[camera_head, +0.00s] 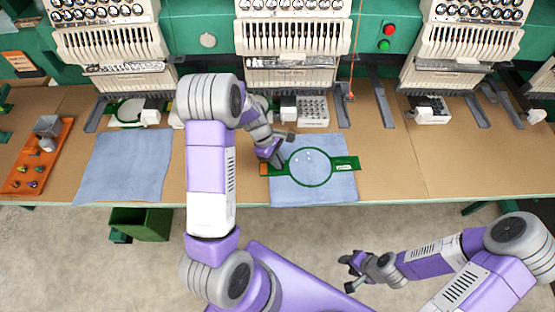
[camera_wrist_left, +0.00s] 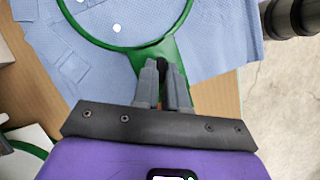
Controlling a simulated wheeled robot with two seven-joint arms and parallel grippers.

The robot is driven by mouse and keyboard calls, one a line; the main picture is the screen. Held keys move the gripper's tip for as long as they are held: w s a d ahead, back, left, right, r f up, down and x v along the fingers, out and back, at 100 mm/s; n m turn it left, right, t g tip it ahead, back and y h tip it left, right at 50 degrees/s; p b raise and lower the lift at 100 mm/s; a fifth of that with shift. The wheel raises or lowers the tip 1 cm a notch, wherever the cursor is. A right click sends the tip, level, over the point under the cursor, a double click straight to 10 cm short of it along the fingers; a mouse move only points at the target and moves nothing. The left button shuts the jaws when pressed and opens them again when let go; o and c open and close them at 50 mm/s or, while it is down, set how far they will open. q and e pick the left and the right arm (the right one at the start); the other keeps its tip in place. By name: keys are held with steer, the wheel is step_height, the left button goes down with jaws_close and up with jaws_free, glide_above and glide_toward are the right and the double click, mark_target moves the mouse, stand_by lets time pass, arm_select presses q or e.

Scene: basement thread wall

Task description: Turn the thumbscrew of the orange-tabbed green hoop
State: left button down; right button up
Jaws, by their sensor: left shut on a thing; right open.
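The green hoop (camera_head: 311,186) lies on a blue denim cloth (camera_head: 340,196) at the table's front edge, with an orange tab (camera_head: 264,169) at its left end. In the left wrist view the hoop's ring (camera_wrist_left: 130,49) runs into a flat green neck with a dark thumbscrew (camera_wrist_left: 162,64). My left gripper (camera_head: 278,162) is at the hoop's left side. Its two fingers (camera_wrist_left: 162,72) are closed around the thumbscrew, which they partly hide. The orange tab does not show in the wrist view. My right gripper (camera_head: 353,267) is open and empty, off the table over the floor.
Embroidery machines (camera_head: 291,40) line the back with grey arms reaching over the table. Another denim cloth (camera_head: 124,165) lies left, beside an orange tray (camera_head: 40,160) of small parts. A second green hoop (camera_head: 128,111) sits under the left machine.

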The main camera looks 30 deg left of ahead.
arm_select(q)
steer(key=c, duration=1.2)
jaws_free()
steer(key=shift+o, duration=0.2)
steer(key=p+v, duration=0.1)
steer(key=v, duration=0.6)
steer(key=shift+r, duration=0.3)
steer(key=shift+s+a, duration=0.1)
